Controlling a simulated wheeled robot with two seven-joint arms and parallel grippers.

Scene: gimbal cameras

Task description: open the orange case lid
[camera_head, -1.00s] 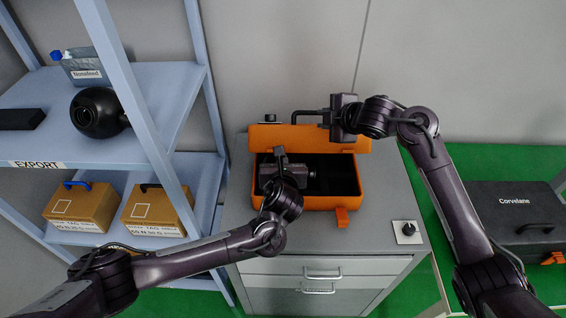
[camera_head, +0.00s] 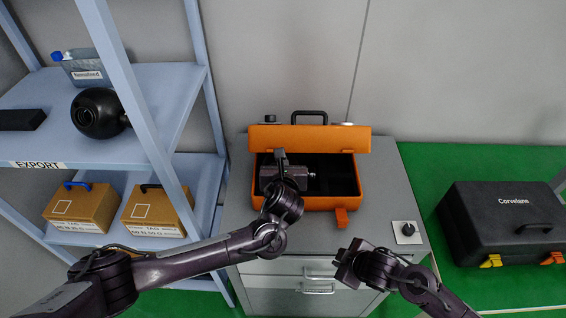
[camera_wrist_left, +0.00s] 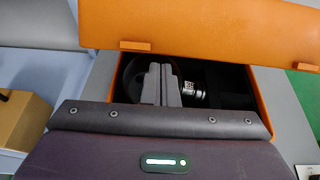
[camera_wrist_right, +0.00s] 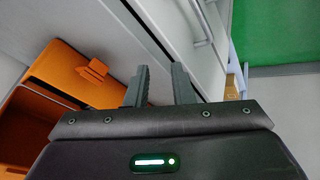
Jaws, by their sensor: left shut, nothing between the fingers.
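The orange case (camera_head: 310,203) stands on a grey cabinet with its lid (camera_head: 340,139) raised and tilted back. Its dark inside is exposed, and the lid also shows in the left wrist view (camera_wrist_left: 210,30). My left gripper (camera_head: 280,156) is over the left part of the case; its fingers (camera_wrist_left: 160,82) are together with nothing between them, beside a metal cylindrical part (camera_wrist_left: 193,90) in the case. My right gripper (camera_head: 342,268) is in front of the cabinet, lower right of the case; its fingers (camera_wrist_right: 160,85) are apart and empty.
A grey cabinet (camera_head: 390,185) carries the case and a dark knob on a white plate (camera_head: 404,229). A black case (camera_head: 490,222) lies on a green surface at right. A blue shelf (camera_head: 190,90) with boxes stands close at left.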

